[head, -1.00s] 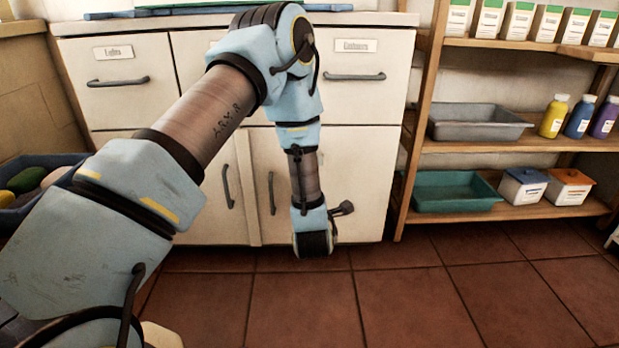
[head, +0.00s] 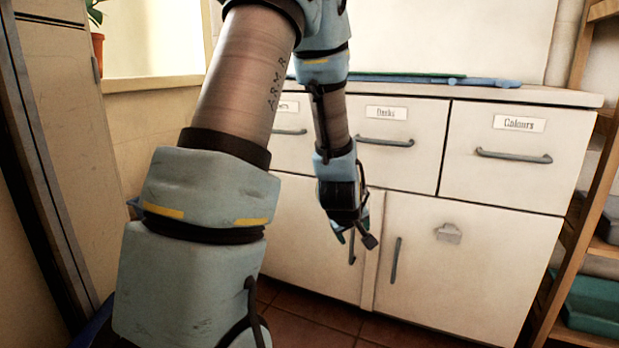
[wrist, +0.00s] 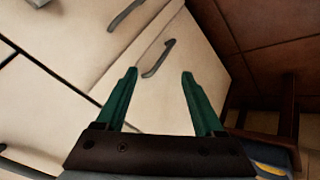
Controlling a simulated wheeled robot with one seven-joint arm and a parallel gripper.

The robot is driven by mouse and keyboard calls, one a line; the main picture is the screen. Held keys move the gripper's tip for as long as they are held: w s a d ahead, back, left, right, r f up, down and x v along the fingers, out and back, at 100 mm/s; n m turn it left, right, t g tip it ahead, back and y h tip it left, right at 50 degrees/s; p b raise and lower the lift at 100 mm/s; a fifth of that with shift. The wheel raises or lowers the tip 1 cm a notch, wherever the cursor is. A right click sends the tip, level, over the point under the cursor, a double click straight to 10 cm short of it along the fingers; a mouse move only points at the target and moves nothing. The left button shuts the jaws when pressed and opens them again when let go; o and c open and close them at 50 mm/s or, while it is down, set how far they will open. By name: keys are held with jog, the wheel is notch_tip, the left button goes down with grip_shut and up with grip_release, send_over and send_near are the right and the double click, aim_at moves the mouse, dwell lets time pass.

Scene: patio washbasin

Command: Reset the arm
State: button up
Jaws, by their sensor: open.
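My gripper (wrist: 158,82) shows in the wrist view with its two green fingers spread apart and nothing between them. Beyond the fingertips are the pale cabinet doors and a dark curved door handle (wrist: 158,58). In the head view my arm reaches up from the lower left and bends down in front of the white cabinet (head: 470,260). The gripper end hangs low before the cabinet doors, and its fingers are mostly hidden behind the wrist there.
The cabinet has labelled drawers, one reading "Colours" (head: 520,123), with protruding handles. A wooden shelf (head: 560,260) with a teal tray (head: 597,305) stands at the right. A wall and dark upright frame (head: 45,170) are close on the left. A potted plant (head: 97,45) sits at upper left.

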jog(key=s+a+r+m+g+y, duration=0.1)
jog(key=s+a+r+m+g, duration=0.15)
jog(key=s+a, duration=0.6)
jog(key=s+a+r+m+g+y, duration=0.2)
jog(key=s+a+m+g, duration=0.15)
jog(key=s+a, duration=0.5)
notch_tip(320, 180, up, 38)
jog(key=w+p, duration=0.1)
jog(key=p, duration=3.6)
jog(key=shift+w+a+f+n+p, duration=0.15)
jog(key=shift+w+a+n+p, duration=0.15)
jog(key=shift+w+n+p, duration=0.1)
